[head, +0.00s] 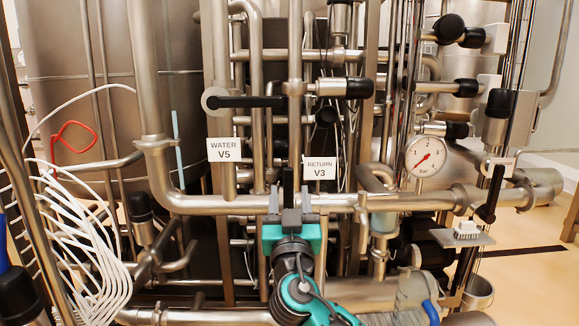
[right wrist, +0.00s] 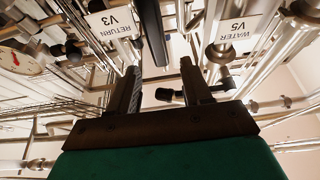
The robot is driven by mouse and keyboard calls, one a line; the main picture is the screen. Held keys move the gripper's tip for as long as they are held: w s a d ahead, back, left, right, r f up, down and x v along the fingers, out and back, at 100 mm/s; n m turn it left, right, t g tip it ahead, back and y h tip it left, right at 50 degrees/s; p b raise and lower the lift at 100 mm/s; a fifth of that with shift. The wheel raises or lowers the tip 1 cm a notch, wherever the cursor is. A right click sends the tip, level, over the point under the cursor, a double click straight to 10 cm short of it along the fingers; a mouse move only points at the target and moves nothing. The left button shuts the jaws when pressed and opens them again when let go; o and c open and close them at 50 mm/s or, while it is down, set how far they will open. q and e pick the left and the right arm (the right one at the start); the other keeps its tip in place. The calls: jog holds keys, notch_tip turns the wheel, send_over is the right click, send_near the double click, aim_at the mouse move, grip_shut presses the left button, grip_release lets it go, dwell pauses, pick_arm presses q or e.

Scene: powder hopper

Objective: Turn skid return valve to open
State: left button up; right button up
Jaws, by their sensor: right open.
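The return valve label "RETURN V3" (head: 320,168) hangs right of centre and shows upside down in the right wrist view (right wrist: 114,25). A black bar-shaped handle (head: 288,182) stands upright just left of this label, over the horizontal steel pipe. My right gripper (head: 290,203), with a teal body, is open below the handle, pointing at it. In the right wrist view the handle (right wrist: 152,32) lies in line with the gap between the two dark fingers (right wrist: 158,80), near their tips. I cannot tell whether they touch it. The valve body is hidden behind the gripper. My left gripper is not in view.
The "WATER V5" label (head: 224,150) hangs to the left, below a horizontal black handle (head: 245,101). A pressure gauge (head: 426,155) and another black handle (head: 491,193) are on the right. White hoses (head: 85,240) fill the lower left. Pipes crowd the space around my gripper.

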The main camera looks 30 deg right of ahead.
aim_at(289, 181)
jog(key=p+x, duration=0.1)
jog(key=x, duration=0.6)
jog(key=shift+w+p, duration=0.15)
jog(key=shift+p, duration=0.15)
jog(key=shift+w+d+r, duration=0.1)
jog(key=shift+w+d, duration=0.1)
jog(key=shift+w, duration=0.1)
jog(key=shift+c, duration=0.8)
jog(key=c, duration=0.6)
grip_shut()
